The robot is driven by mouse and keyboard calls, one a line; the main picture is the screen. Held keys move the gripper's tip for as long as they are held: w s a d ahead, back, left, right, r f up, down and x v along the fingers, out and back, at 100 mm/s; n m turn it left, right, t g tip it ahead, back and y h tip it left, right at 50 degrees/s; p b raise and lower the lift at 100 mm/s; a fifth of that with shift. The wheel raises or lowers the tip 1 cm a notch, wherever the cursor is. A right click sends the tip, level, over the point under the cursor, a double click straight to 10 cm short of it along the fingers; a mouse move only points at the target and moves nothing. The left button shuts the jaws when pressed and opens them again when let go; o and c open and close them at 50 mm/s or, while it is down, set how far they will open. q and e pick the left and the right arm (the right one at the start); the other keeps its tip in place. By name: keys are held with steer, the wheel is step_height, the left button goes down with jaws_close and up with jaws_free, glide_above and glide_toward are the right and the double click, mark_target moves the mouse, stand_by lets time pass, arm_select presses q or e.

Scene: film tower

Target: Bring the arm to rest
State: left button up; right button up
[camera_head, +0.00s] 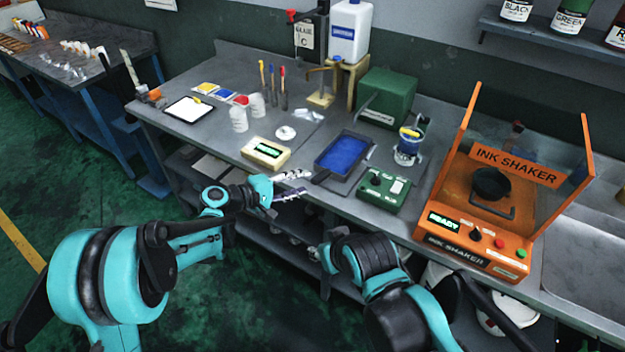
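My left arm comes in from the left and reaches to the front edge of the workbench (225,150). My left gripper (300,183) is at that edge, left of the blue tray (345,152). Its fingers look apart, with nothing seen between them. My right arm is bent low in front of the bench at the lower middle. My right gripper (318,252) shows only in small part beside the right arm, below the bench top, and its fingers cannot be made out.
An orange ink shaker (450,222) reading READY stands at the right. A green control box (383,193), a scale (265,153), a blue-filled cup (408,150) and white cups (239,119) stand on the bench. Open floor (60,180) lies at the left.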

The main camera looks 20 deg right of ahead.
arm_select(q)
steer(key=v, duration=0.5)
